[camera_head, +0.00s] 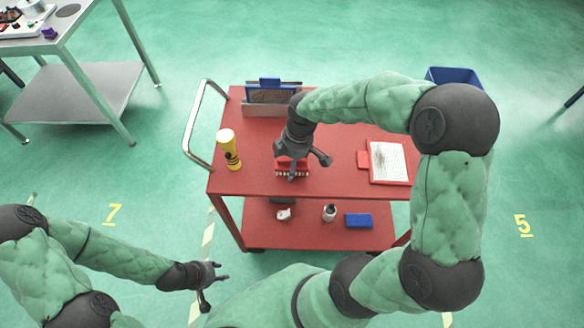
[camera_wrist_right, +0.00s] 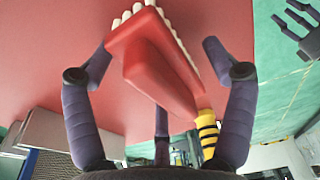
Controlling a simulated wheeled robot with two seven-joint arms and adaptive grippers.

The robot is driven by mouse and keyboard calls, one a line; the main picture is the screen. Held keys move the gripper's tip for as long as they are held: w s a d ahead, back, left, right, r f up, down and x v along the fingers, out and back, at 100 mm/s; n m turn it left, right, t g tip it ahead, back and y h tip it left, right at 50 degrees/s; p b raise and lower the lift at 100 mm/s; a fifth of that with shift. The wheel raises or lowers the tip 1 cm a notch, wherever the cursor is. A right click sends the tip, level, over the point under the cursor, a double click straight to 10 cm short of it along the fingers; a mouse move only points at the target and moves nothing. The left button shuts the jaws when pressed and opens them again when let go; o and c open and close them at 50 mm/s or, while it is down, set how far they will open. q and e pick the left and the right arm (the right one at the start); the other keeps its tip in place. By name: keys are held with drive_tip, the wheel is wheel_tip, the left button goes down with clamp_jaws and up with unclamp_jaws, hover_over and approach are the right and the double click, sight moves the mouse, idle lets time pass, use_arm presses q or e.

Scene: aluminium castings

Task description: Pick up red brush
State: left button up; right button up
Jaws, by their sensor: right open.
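The red brush (camera_head: 291,173) lies on the red cart's top near its front edge, partly hidden by my right gripper (camera_head: 303,160) in the head view. In the right wrist view the brush (camera_wrist_right: 150,70) shows a red handle and a row of white bristles. It lies between the spread fingers of my right gripper (camera_wrist_right: 160,75), which is open right over it. I see a gap on both sides of the brush there. My left gripper (camera_head: 212,285) is open and empty, low at the front left, away from the cart.
The lower shelf holds a blue block (camera_head: 358,220) and small items.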

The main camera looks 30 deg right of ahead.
drive_tip(key=c, duration=1.3)
drive_tip(key=shift+r, duration=0.15)
drive_tip(key=shift+r, duration=0.25)
wheel_tip(320, 180, up, 3)
drive_tip(key=shift+s+r+p, duration=0.1)
drive_tip(key=shift+p, duration=0.85)
drive_tip(key=s+d+r+p, duration=0.1)
drive_tip(key=s+r+p, duration=0.1)
drive_tip(key=s+r, duration=0.2)
drive_tip(key=s+d+r+p, duration=0.1)
drive_tip(key=s+r+p, duration=0.2)
drive_tip(key=s, duration=0.6)
wheel_tip(320, 180, up, 2)
drive_tip(key=shift+s+d, duration=0.2)
drive_tip(key=shift+s, duration=0.1)
